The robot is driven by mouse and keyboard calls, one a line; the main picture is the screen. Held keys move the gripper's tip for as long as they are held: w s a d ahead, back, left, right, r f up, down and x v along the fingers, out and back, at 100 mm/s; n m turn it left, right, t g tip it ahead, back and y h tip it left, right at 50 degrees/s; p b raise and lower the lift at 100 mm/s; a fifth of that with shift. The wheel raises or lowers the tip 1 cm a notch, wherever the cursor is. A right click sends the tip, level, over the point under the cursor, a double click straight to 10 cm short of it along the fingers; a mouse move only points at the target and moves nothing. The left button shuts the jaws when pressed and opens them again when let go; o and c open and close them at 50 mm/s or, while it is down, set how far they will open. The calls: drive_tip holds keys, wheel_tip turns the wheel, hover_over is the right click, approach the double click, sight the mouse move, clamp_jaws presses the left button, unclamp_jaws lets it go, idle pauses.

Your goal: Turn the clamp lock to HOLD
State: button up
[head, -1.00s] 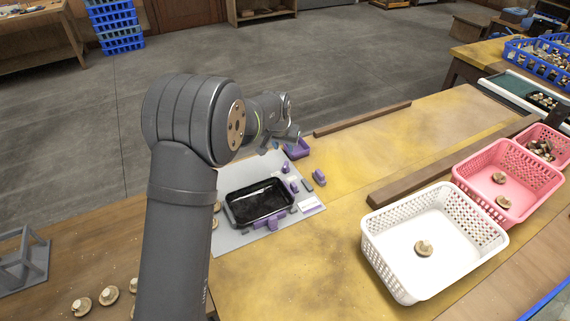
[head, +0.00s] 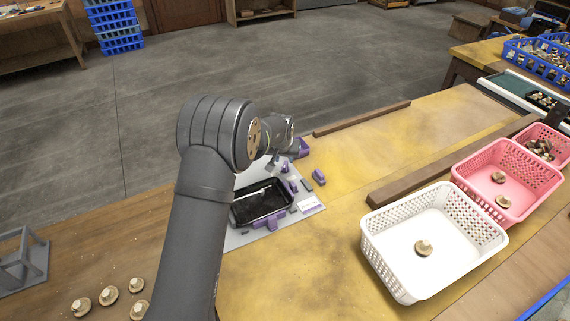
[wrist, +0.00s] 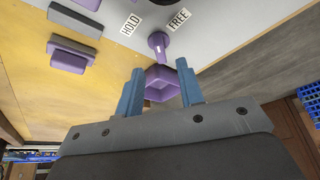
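The clamp lock (wrist: 158,41) is a purple round knob with a short arm, in the upper middle of the wrist view. Beside it are the printed labels HOLD (wrist: 131,23) and FREE (wrist: 179,19). I cannot tell clearly which label its arm marks. A hollow, square purple piece (wrist: 163,84) shows just past the knob, between my fingers in the picture; I cannot tell whether they are joined. My gripper (wrist: 159,93) has blue fingers, spread apart with a clear gap. In the head view my gripper (head: 272,163) is over the far end of the mat, partly hidden by my wrist.
A black tray (head: 262,220) lies on the grey mat (head: 238,238) amid purple clamp parts (head: 293,186). A white basket (head: 385,275) and pink baskets (head: 520,205) stand at right. Wooden rails (head: 362,118) lie on the table. Loose mushrooms (head: 109,295) lie at front left.

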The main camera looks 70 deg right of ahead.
sight(285, 164)
drive_tip(key=x, duration=0.5)
drive_tip(key=shift+d+f, duration=0.1)
drive_tip(key=shift+f, duration=0.2)
clamp_jaws()
